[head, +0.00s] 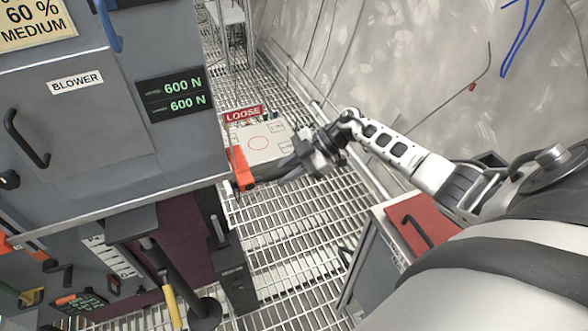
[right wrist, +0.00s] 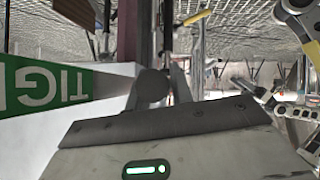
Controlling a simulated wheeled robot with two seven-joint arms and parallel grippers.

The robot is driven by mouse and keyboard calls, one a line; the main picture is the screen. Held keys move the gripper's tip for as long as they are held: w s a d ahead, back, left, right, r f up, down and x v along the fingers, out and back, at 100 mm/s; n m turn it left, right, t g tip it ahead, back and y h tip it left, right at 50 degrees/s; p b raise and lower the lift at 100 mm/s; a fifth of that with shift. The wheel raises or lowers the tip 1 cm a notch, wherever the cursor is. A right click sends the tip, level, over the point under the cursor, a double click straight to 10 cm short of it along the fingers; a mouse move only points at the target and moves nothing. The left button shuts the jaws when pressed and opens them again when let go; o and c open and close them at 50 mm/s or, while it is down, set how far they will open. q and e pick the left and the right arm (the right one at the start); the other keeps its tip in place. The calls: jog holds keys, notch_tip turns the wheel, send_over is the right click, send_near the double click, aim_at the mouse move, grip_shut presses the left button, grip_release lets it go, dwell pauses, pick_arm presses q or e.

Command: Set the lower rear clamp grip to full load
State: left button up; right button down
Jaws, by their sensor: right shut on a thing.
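My right gripper (head: 284,172) reaches in from the right in the head view. It is shut on a dark clamp grip (head: 266,173) at the right side of the grey cabinet, beside an orange piece (head: 240,168). In the right wrist view a dark rounded end of the grip (right wrist: 152,86) sits between the fingers. A red LOOSE sign (head: 243,113) shows behind the grip. A green sign (right wrist: 45,86), upside down and partly cut off, reads TIG. The display (head: 172,94) reads 600 N on both lines. My left gripper is not in the head view.
The grey cabinet (head: 75,120), labelled BLOWER, fills the left. A red-topped cabinet (head: 421,229) stands at the lower right. A black lever with a yellow sleeve (head: 171,300) is at the lower left. Open steel grating (head: 290,235) lies between them.

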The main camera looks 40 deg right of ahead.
jog(key=shift+d, duration=0.1)
dwell(0.3)
jog(key=c, duration=1.2)
grip_release()
jog(key=shift+c, duration=0.2)
